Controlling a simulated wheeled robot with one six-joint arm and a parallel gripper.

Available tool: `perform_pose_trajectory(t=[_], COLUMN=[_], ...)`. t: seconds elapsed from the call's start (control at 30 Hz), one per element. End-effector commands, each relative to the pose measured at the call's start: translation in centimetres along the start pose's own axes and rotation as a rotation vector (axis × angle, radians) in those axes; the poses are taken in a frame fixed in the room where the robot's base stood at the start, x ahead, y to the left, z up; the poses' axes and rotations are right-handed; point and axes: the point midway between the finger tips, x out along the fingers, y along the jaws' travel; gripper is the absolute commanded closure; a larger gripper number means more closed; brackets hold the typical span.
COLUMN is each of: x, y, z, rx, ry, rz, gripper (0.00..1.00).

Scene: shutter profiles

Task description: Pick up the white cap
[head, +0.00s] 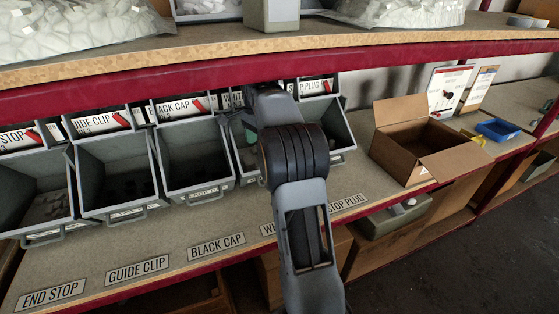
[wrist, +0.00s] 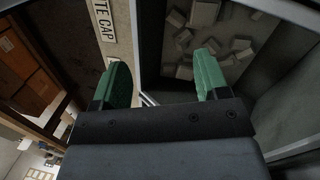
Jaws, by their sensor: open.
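Several white caps (wrist: 184,38) lie loose as pale blocky pieces on the floor of a grey bin (wrist: 137,45) in the wrist view. My gripper (wrist: 160,80) has green fingers spread apart with nothing between them. The right finger is over the inside of the bin, short of the caps in the picture. The left finger is outside, beside a label (wrist: 103,22) reading "TE CAP". The bin's edge runs between the fingers. In the head view my arm covers most of the bin (head: 246,166), and its caps are hidden; a bit of green finger shows there.
Grey bins (head: 126,212) with dark parts stand in a row to the left, and another bin (head: 334,128) to the right. An overhead shelf (head: 200,60) with a red edge sits above them. An open cardboard box (head: 415,141) and a blue tray (head: 497,129) stand farther right.

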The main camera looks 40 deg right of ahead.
Motion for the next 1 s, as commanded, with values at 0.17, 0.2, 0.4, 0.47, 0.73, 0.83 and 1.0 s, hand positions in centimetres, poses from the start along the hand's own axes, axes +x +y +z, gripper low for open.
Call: perform_pose_trajectory(t=[0.17, 0.2, 0.4, 0.47, 0.73, 0.83, 1.0], x=[-2.4, -2.8, -3.8, -3.3, 1.3, 2.6, 3.9], y=[-1.6, -1.7, -2.1, -2.2, -2.8, -3.0, -3.1], z=[-4.2, -5.0, -7.3, -7.6, -8.2, -8.3, -8.4], rx=[0.176, 0.209, 0.312, 0.326, 0.336, 0.335, 0.334], ry=[0.03, 0.036, 0.052, 0.053, 0.054, 0.055, 0.055], rz=[-0.07, -0.084, -0.124, -0.129, -0.132, -0.133, -0.135], gripper=[0.32, 0.32, 0.32, 0.32, 0.32, 0.32, 0.32])
